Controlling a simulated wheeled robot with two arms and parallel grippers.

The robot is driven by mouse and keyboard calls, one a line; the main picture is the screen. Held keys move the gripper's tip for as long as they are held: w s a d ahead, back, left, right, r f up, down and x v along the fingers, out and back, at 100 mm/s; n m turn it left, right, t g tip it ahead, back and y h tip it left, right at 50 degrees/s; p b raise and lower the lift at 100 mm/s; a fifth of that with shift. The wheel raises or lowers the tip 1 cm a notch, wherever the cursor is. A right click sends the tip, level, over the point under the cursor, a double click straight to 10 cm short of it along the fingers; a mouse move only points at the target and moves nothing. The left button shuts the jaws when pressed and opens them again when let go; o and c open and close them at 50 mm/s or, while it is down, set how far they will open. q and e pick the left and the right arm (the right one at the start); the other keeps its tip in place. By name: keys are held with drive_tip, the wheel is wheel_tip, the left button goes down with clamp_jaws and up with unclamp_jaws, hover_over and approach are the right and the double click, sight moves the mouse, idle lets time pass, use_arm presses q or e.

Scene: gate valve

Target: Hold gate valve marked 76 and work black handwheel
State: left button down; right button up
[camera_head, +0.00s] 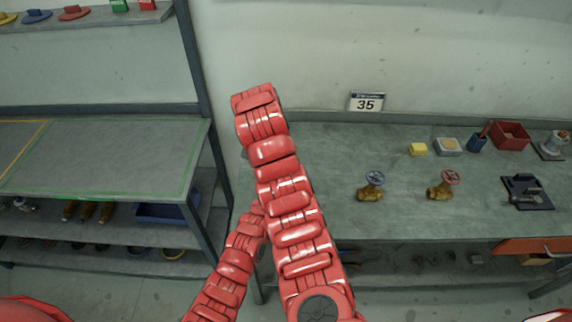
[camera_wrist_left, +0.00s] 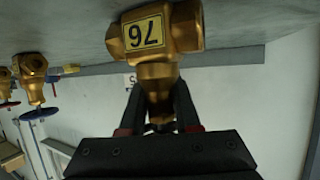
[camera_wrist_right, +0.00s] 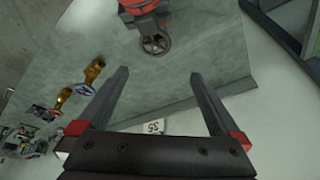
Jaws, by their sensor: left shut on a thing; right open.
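The brass gate valve marked 76 (camera_wrist_left: 147,34) appears inverted in the left wrist view, against the bench top. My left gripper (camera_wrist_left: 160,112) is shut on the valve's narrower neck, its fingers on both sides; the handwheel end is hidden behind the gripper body. In the right wrist view a dark spoked black handwheel (camera_wrist_right: 156,44) shows beyond my right gripper's fingertips, next to a red and grey part, probably my left arm. My right gripper (camera_wrist_right: 158,74) is open and empty, apart from the wheel. In the head view my red arms hide both grippers and this valve.
Two other brass valves, with a blue wheel (camera_head: 375,178) and a red wheel (camera_head: 451,178), stand on the bench (camera_head: 320,215). A shelf rack (camera_head: 195,75) stands left.

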drive_tip(key=s+d+n+t+y, duration=0.1)
drive_tip(key=s+d+n+y, duration=0.25)
drive_tip(key=n, duration=0.65)
drive_tip(key=shift+h, duration=0.25)
drive_tip(key=x, duration=1.1)
drive_tip(key=shift+w+f, duration=0.25)
drive_tip(key=shift+w, duration=0.15)
drive_tip(key=c, duration=1.2)
drive_tip(key=shift+d, duration=0.1)
